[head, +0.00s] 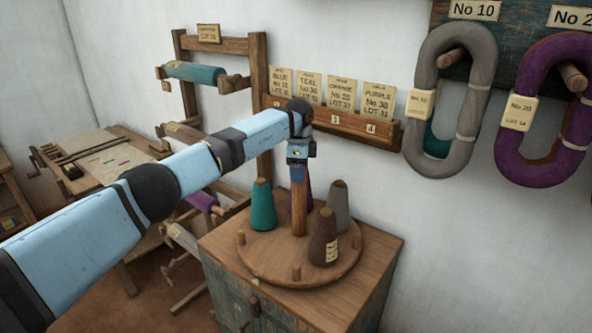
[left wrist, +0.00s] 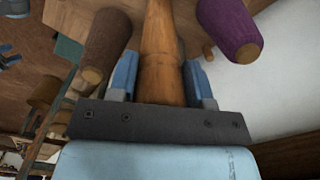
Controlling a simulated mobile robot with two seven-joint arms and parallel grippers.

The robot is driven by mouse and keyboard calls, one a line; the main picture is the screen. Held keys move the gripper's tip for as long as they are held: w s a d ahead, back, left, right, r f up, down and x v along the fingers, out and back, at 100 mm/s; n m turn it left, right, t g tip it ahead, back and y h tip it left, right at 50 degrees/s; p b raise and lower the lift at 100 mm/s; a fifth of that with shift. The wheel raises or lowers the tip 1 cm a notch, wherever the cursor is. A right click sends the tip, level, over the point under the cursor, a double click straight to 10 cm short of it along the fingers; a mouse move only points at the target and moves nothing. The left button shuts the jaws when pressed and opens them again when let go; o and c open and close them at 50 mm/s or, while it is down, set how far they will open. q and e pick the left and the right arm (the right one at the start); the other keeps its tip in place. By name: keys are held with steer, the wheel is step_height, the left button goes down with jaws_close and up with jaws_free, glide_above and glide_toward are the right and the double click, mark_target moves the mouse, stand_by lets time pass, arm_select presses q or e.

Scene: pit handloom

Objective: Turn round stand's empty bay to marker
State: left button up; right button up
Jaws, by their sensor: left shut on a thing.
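The round wooden stand (head: 262,262) sits on a cabinet, with a wooden post (head: 299,205) at its centre. It holds a teal cone (head: 263,207), a grey cone (head: 338,205), a labelled brown cone (head: 323,238) and a purple cone (head: 309,196) partly hidden behind the post. Bare pegs show at the front (head: 297,272) and left (head: 241,237) of its rim. My left gripper (head: 299,158) is shut on the top of the post, which also shows between its fingers in the left wrist view (left wrist: 160,50). I cannot make out the marker.
The cabinet (head: 345,293) stands against the white wall. Behind it are a card rack (head: 350,128) and a wooden frame with a teal roll (head: 195,73). Grey (head: 470,110) and purple (head: 545,120) hanks hang at right. A wooden table (head: 90,165) stands at left.

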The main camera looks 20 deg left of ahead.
arm_select(q)
steer(key=shift+r, duration=0.1)
stand_by(0.5)
steer(key=o, duration=1.3)
step_height(320, 180, up, 14)
steer(key=shift+f+b, duration=0.1)
steer(key=shift+b, duration=1.1)
steer(key=shift+f, duration=0.15)
